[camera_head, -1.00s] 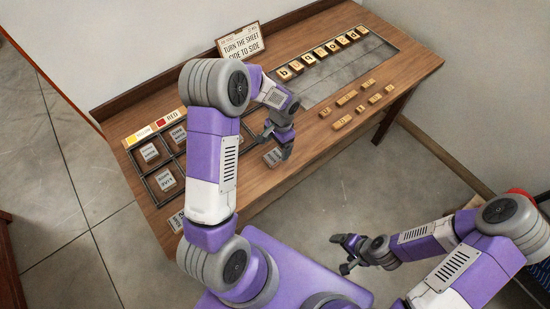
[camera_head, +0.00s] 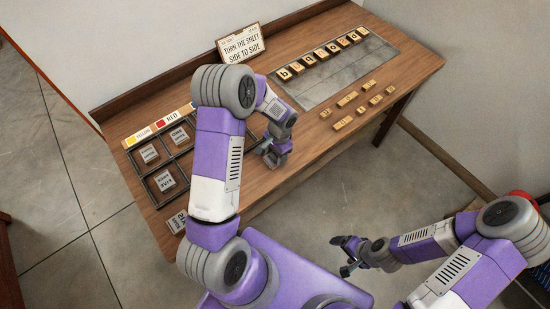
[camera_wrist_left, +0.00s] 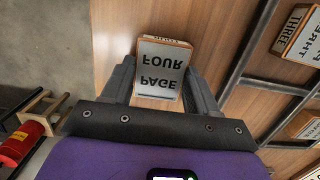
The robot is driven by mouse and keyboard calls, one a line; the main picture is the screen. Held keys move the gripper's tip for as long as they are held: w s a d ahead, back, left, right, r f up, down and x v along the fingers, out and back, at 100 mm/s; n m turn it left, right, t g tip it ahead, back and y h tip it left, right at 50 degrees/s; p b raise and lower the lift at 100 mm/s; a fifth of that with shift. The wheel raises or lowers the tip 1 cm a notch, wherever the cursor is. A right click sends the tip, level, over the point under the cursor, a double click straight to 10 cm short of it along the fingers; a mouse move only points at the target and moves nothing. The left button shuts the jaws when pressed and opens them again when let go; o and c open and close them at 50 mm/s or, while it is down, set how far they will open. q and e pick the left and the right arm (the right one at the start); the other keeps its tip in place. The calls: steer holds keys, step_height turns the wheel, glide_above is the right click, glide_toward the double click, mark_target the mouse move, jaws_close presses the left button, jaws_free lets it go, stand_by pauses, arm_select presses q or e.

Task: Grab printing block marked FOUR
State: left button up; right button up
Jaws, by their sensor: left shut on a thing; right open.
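The printing block marked PAGE FOUR (camera_wrist_left: 160,70) shows in the left wrist view, its grey lettered face upside down, between the two fingers of my left gripper (camera_wrist_left: 160,88). The left gripper is shut on it. In the head view my left gripper (camera_head: 273,157) is low over the front part of the wooden table (camera_head: 300,130), right of the divided tray; the block is hidden there by the gripper. My right gripper (camera_head: 345,255) is open and empty, in front of the table at the lower right.
A black divided tray (camera_head: 153,190) holds several printing blocks; one marked THREE (camera_wrist_left: 300,32) shows in the left wrist view. A bed of letter tiles (camera_head: 322,54) lies at the back right, with loose wooden pieces (camera_head: 347,99) before it. A sign (camera_head: 243,44) stands behind.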

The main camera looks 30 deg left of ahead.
arm_select(q)
steer(key=shift+c, duration=0.8)
